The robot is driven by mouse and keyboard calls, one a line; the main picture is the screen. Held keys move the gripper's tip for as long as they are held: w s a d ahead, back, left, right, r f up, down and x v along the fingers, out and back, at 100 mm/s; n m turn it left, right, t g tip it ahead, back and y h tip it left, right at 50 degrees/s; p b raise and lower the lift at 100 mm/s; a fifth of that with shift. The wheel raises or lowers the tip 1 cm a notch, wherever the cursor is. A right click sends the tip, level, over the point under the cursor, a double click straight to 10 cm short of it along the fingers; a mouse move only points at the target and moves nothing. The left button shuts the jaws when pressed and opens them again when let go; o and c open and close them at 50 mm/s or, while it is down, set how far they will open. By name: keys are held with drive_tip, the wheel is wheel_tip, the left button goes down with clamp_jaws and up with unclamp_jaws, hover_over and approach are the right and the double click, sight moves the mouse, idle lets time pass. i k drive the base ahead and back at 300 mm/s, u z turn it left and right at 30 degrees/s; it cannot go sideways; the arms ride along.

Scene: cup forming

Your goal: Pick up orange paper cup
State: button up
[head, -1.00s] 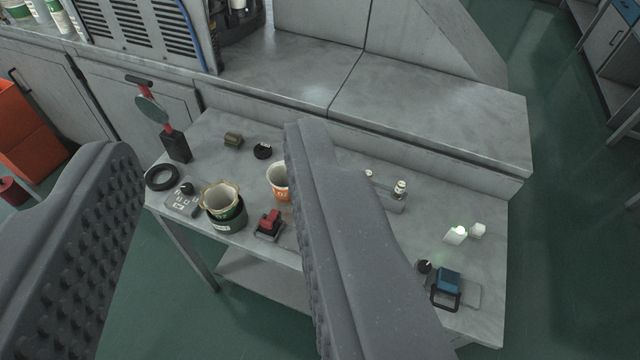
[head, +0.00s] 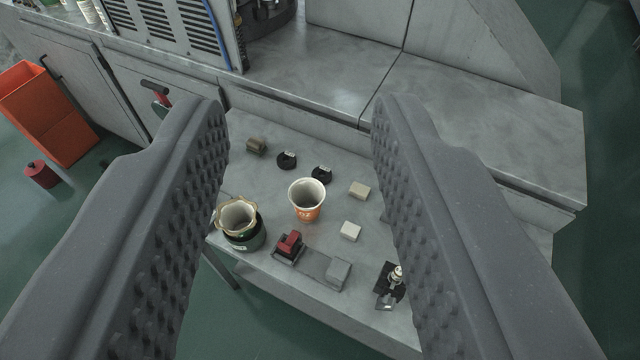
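The orange paper cup (head: 306,207) stands upright on the grey table (head: 280,188), with a pale rim and pale inside. My gripper (head: 298,105) is open, its two grey ridged fingers wide apart. The cup shows in the gap between the fingers, below and beyond them, and neither finger touches it. Nothing is between the fingers. The right finger hides the right part of the table.
A dark pot with a tan-rimmed cup in it (head: 240,224) stands left of the orange cup. A red-and-black item (head: 289,246), a grey block (head: 338,273) and pale blocks (head: 360,190) lie close by. A grey counter (head: 480,120) rises behind the table.

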sight(307, 195)
drive_tip(key=u, duration=0.9)
drive_tip(key=k, duration=0.8)
drive_tip(key=z, duration=0.7)
drive_tip(key=i, duration=1)
drive_tip(key=u, duration=0.05)
